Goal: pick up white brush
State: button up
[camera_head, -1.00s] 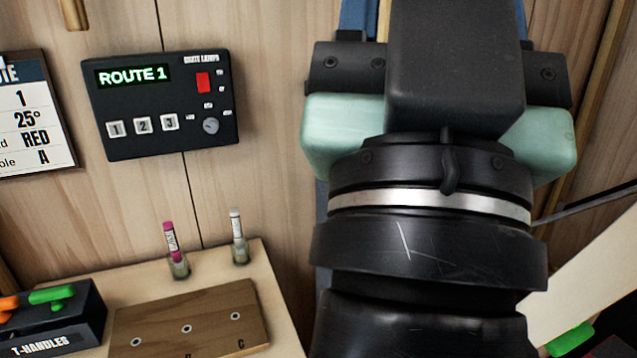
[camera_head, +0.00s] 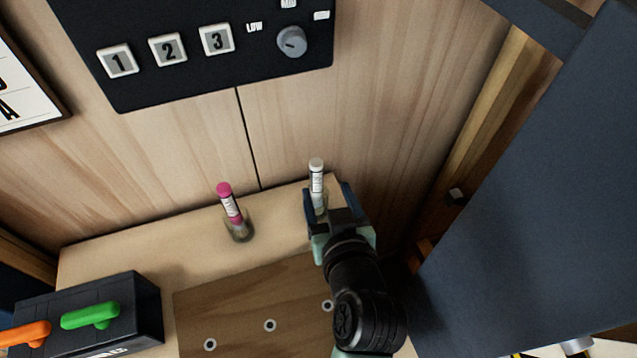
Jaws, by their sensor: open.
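The white brush (camera_head: 317,176) stands upright, slightly tilted, at the back right of the light wooden shelf. Its white cap and label show above my gripper, and its lower part and holder are mostly hidden. My gripper (camera_head: 328,203) is open, with one dark finger on each side of the brush. I cannot tell whether the fingers touch it. A pink brush (camera_head: 229,205) stands in a small clear holder to the left.
A wooden board with several ringed holes (camera_head: 250,292) lies in front of the brushes. A black box (camera_head: 140,300) with green and orange T-handles is at left. A black control panel (camera_head: 190,80) hangs on the wall above. A large dark blue panel (camera_head: 530,190) stands close at right.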

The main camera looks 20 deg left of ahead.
aim_at(318, 170)
jog(key=x, duration=0.6)
jog(key=shift+a+r+p, duration=0.1)
jog(key=shift+r+p, duration=0.05)
jog(key=shift+p, duration=0.2)
jog(key=shift+p+x, duration=0.6)
jog(key=shift+x, duration=2.95)
jog(key=shift+s, duration=0.1)
grip_shut()
